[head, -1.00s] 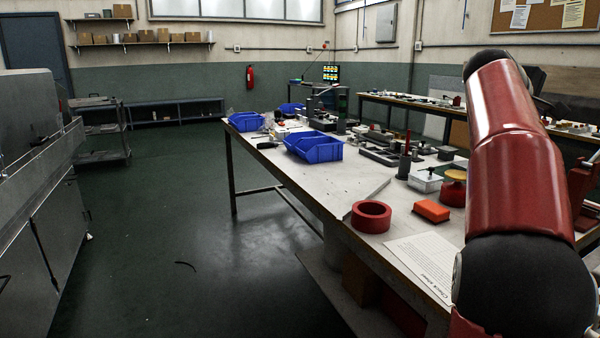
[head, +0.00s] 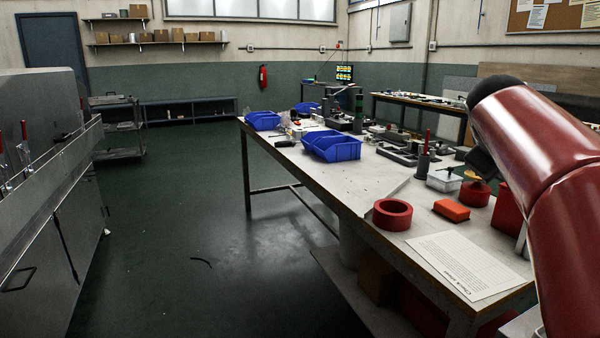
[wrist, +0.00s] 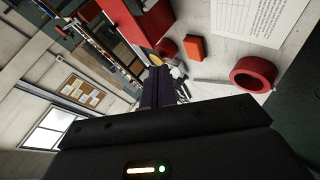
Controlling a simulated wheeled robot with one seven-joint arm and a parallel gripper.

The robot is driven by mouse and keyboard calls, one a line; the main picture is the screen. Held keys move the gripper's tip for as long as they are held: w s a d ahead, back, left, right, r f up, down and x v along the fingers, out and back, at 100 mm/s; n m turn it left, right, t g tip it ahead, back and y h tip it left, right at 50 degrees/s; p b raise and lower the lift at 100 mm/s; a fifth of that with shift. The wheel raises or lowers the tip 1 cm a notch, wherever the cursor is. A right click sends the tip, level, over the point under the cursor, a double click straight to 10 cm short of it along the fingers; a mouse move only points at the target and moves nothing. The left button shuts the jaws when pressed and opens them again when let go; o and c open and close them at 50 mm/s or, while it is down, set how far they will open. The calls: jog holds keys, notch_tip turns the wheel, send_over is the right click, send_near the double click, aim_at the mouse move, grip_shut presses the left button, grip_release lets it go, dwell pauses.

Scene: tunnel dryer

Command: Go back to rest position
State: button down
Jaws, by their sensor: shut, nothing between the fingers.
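Past the fingers the wrist view shows the bench top tilted, with a red ring (wrist: 254,74), an orange-red block (wrist: 194,48) and a printed sheet (wrist: 262,15). The fingers appear apart from all of these.
The bench also carries blue bins (head: 331,147), a white box (head: 444,180) and several small fixtures. A grey metal machine (head: 40,230) with red-handled clamps stands at the left. The dark green floor (head: 200,235) between machine and bench is clear except for a thin dark strip (head: 202,262).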

jog(key=s+a+f+m+g+y, duration=0.1)
jog(key=s+a+f+m+y, duration=0.2)
jog(key=s+a+f, duration=1.8)
jog(key=a+f+y, duration=0.3)
jog(key=f+y, duration=0.1)
jog(key=shift+s+a+y, duration=0.15)
jog(key=shift+a+y, duration=0.25)
